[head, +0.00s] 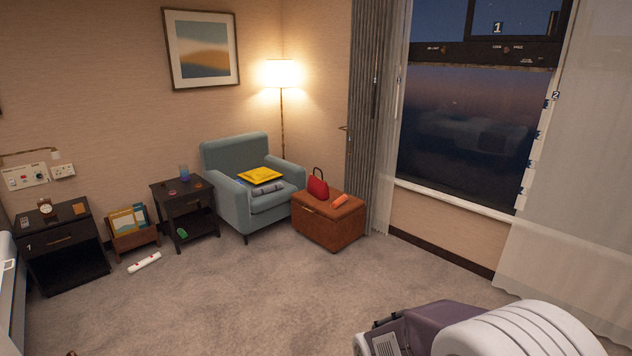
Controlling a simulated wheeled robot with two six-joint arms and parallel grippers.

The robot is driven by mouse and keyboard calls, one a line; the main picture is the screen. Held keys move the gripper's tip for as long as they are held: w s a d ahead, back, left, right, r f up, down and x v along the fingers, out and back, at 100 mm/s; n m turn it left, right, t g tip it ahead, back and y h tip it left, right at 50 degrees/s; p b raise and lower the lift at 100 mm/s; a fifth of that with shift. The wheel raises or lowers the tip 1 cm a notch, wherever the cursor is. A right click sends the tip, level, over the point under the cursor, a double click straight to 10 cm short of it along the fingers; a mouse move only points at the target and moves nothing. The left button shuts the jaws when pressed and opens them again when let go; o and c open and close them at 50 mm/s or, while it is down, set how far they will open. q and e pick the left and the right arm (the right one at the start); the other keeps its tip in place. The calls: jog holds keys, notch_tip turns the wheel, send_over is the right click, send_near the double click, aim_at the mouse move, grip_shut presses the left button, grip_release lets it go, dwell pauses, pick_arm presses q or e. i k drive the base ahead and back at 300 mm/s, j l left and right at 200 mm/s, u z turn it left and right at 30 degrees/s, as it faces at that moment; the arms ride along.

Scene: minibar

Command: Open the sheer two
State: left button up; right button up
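A pale see-through sheer curtain (577,180) hangs at the right of the window in the head view. Its left edge carries several small tabs, and a label 2 (556,95) shows near its upper part. This sheer covers the wall and the window's right side, while the glass (460,135) to its left is bare. A narrow strip of sheer (385,190) hangs at the window's left side, beside a gathered grey curtain (369,120). Neither of my grippers is in view.
A brown ottoman (328,228) with a red bag stands left of the window, beside a blue armchair (240,205). A bulky purple and white shape (480,330) fills the bottom right; I cannot tell what it is. The middle carpet (270,290) is clear.

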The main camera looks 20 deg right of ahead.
aim_at(567, 246)
jog(key=i+l+z, duration=0.15)
jog(key=z, duration=0.25)
jog(key=i+z, duration=0.55)
jog(key=z, duration=0.2)
jog(key=i+z, duration=0.2)
jog(key=z, duration=0.2)
jog(key=i+l+z, duration=0.2)
jog(key=i, duration=1.8)
